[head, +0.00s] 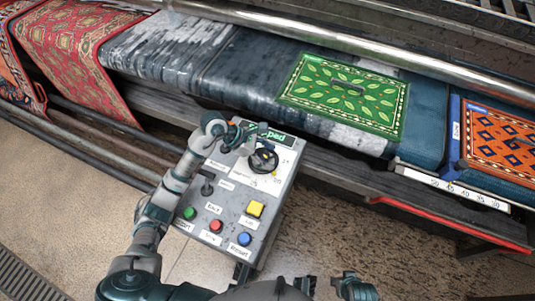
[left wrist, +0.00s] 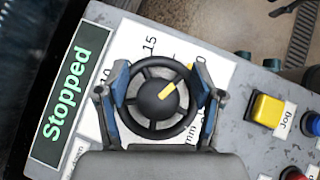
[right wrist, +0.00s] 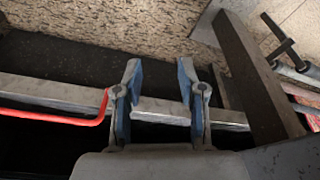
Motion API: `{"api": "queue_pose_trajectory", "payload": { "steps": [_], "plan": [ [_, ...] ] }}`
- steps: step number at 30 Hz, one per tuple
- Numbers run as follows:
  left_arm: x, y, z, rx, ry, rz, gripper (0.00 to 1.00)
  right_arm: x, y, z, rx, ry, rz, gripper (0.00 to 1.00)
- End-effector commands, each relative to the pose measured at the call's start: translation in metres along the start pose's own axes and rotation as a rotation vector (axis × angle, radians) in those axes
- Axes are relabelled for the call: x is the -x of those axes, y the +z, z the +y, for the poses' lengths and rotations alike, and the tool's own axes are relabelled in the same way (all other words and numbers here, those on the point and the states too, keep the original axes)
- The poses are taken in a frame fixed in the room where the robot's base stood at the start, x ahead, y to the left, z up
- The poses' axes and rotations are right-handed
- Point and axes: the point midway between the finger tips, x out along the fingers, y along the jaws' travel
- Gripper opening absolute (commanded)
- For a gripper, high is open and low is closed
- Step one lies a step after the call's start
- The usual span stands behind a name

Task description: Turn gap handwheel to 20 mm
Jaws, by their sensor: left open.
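The gap handwheel (head: 263,160) is a black spoked wheel on the grey control panel (head: 228,224). In the left wrist view, the handwheel (left wrist: 145,113) has a yellow mark on its hub pointing to the upper right. A 15 shows on the scale above it; other numbers are partly hidden by my fingers. My left gripper (left wrist: 158,70) is open, one finger on each side of the wheel; I cannot tell whether they touch it. It also shows in the head view (head: 246,134). My right gripper (right wrist: 160,75) is open and empty, away from the panel.
The display (left wrist: 68,97) reads Stopped. A yellow Jog button (head: 255,208), green (head: 190,213), red (head: 216,226) and blue (head: 244,239) buttons and a black lever (head: 207,186) share the panel. A green leaf-patterned rug (head: 345,92) lies behind. A red bar (head: 450,224) runs at right.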

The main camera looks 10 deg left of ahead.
Motion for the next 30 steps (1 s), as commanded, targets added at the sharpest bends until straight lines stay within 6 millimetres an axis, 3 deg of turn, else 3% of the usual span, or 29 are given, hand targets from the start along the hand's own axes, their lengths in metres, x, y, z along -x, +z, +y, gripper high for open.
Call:
{"api": "queue_pose_trajectory", "payload": {
  "steps": [3,10,11,17,24,30],
  "plan": [
    [0.002,-0.004,0.0,0.003,-0.002,-0.004,0.68,0.0,0.0,0.003,0.008,0.007,0.001,0.4],
    [0.003,-0.005,0.001,0.003,-0.001,-0.004,0.1,0.0,-0.002,0.0,0.004,0.001,0.004,0.4],
    [0.002,-0.004,0.001,0.004,-0.001,-0.002,0.08,0.0,-0.002,-0.001,0.003,-0.001,0.004,0.4],
    [0.001,-0.003,0.002,0.002,0.001,0.004,0.08,-0.001,-0.003,-0.003,-0.006,-0.008,0.006,0.4],
    [-0.001,-0.003,0.002,-0.053,-0.055,-0.001,0.08,-0.008,-0.035,-0.005,0.003,-0.011,0.159,0.4],
    [0.0,-0.001,0.001,-0.06,-0.063,-0.003,0.08,-0.007,-0.038,-0.005,0.004,-0.013,0.177,0.4]
  ]
}}
